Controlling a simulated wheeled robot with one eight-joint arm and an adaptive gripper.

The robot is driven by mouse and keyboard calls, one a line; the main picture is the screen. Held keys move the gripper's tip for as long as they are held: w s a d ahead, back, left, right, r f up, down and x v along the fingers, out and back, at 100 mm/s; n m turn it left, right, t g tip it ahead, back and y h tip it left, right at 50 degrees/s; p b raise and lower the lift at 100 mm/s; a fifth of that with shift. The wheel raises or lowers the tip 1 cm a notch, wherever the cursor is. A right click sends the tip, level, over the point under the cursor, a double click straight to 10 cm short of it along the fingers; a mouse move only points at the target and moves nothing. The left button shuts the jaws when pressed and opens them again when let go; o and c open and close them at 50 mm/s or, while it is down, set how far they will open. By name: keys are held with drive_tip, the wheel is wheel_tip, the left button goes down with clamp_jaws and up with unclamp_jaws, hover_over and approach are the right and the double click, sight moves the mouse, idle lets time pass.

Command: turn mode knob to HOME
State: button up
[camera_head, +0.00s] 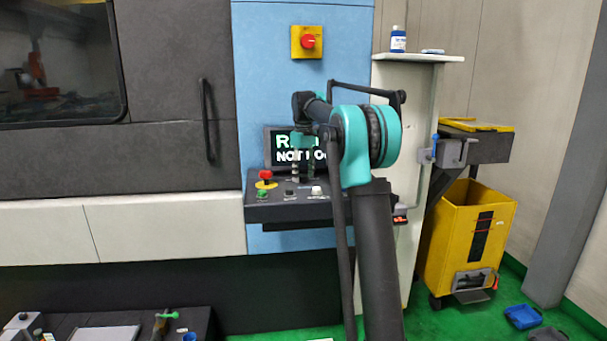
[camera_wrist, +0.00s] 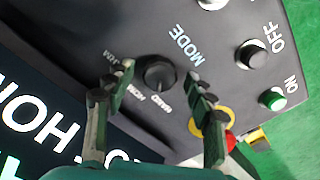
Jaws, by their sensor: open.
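In the wrist view the black round mode knob (camera_wrist: 159,73) stands on the dark panel, beside the word MODE. Small labels curve around its screen side; one begins HOM and another appears to read HAND. The knob's pointer direction is too unclear to tell. My gripper (camera_wrist: 154,87) is open, with one finger to the left of the knob and one to the right. A gap shows between each finger and the knob. In the head view my gripper (camera_head: 303,172) points down over the panel, and its fingers hide the knob.
The screen (camera_head: 284,151) behind the panel partly reads NOT HO. A red emergency stop (camera_head: 265,175) sits close to my fingers. A green ON button (camera_wrist: 272,99), an OFF button (camera_wrist: 252,55) and a white button (camera_head: 317,190) line the panel's front edge.

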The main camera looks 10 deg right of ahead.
drive_tip(key=shift+c, duration=0.5)
drive_tip(key=c, duration=1.1)
drive_tip(key=shift+o, duration=0.2)
drive_tip(key=shift+m, duration=0.4)
drive_tip(key=m, duration=0.3)
drive_tip(key=shift+m, duration=2.5)
drive_tip(key=o, duration=1.2)
drive_tip(key=shift+c, duration=0.2)
